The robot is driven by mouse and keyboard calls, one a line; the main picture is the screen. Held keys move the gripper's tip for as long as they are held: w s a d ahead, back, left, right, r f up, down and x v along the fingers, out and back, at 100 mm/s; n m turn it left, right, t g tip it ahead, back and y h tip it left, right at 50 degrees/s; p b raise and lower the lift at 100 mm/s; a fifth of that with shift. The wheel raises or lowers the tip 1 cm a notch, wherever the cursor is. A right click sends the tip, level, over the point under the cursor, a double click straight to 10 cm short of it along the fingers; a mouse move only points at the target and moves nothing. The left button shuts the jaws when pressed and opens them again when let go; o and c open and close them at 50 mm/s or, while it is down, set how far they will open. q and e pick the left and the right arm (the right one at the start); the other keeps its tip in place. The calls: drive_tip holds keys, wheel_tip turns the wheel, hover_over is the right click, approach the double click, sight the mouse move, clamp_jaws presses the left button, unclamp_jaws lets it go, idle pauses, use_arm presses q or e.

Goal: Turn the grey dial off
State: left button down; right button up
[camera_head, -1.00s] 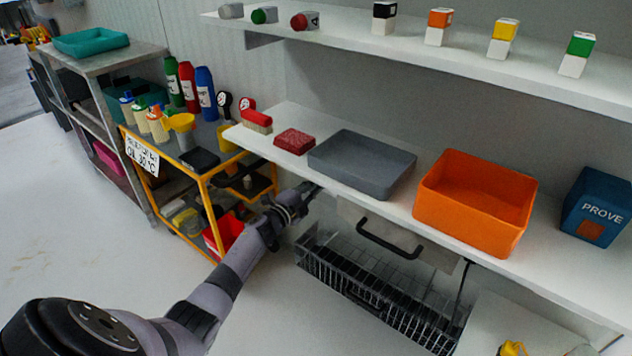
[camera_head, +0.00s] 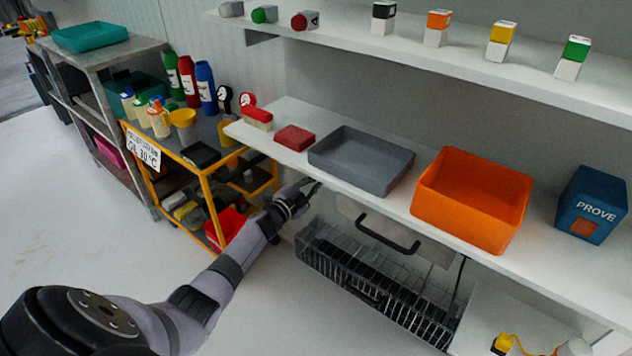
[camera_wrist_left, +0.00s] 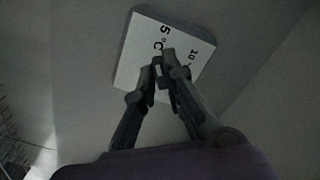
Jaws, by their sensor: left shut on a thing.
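A white panel (camera_wrist_left: 138,78) with "5°C" and "10" printed on it shows tilted in the left wrist view. The fingers of my left gripper (camera_wrist_left: 161,70) are closed together in front of it, on a small grey piece that I take to be the grey dial (camera_wrist_left: 159,69). The fingers hide most of the dial, so its pointer direction cannot be read. In the head view my left gripper (camera_head: 313,186) is just below the front edge of the shelf, and the panel is hidden there. My right gripper is not in view.
The white shelf (camera_head: 352,195) overhangs my left gripper and carries a grey tray (camera_head: 375,185) and an orange bin (camera_head: 440,205). A wire basket (camera_head: 375,285) lies below right. A yellow-framed cart (camera_head: 205,190) stands to the left.

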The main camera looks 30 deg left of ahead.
use_arm(q)
drive_tip(key=c, duration=1.7)
unclamp_jaws()
drive_tip(key=s, duration=0.8)
drive_tip(key=s+a, duration=0.1)
drive_tip(key=s, duration=0.3)
drive_tip(key=shift+d, duration=0.1)
